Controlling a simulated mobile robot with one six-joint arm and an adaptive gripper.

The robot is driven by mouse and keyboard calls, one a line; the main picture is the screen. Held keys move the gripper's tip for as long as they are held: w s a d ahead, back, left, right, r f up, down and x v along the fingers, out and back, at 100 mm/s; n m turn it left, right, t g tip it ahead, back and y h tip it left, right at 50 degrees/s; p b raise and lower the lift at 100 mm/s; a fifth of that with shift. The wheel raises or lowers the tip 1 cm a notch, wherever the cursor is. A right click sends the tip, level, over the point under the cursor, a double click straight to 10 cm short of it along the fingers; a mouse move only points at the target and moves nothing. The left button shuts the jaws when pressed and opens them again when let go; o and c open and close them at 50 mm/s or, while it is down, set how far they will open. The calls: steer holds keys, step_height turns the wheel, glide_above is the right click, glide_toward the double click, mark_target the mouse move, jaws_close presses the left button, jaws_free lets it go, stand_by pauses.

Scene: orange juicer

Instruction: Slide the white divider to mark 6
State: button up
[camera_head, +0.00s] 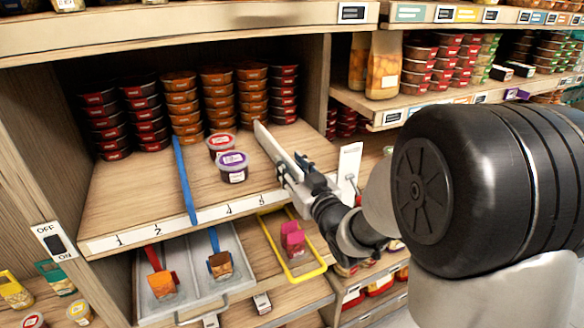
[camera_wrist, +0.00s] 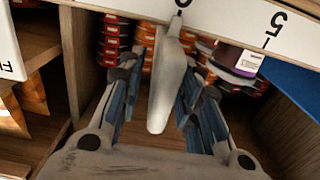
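The white divider (camera_head: 275,147) stands on the shelf, right of the tubs. Its front end also shows in the wrist view (camera_wrist: 164,85), between my two fingers. My gripper (camera_head: 306,178) is at the shelf's front edge by the divider's near end. In the wrist view my gripper (camera_wrist: 160,88) is open, one finger each side of the divider, with a visible gap on the left. The number strip (camera_head: 180,225) shows 1, 2, 4 and 5 in the head view; my gripper covers its right end. In the wrist view the divider's end meets a partly hidden digit beside 5.
A blue divider (camera_head: 184,180) stands left of a red-lidded tub (camera_head: 220,146) and a purple-lidded tub (camera_head: 233,167). Several tub stacks (camera_head: 183,100) fill the back. A wooden side wall (camera_head: 318,85) bounds the shelf on the right. Trays (camera_head: 212,270) lie below.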

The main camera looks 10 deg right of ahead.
mark_target(302, 180)
steer(key=shift+s, duration=0.1)
steer(key=v, duration=0.7)
steer(key=shift+s, duration=0.2)
steer(key=shift+d, duration=0.1)
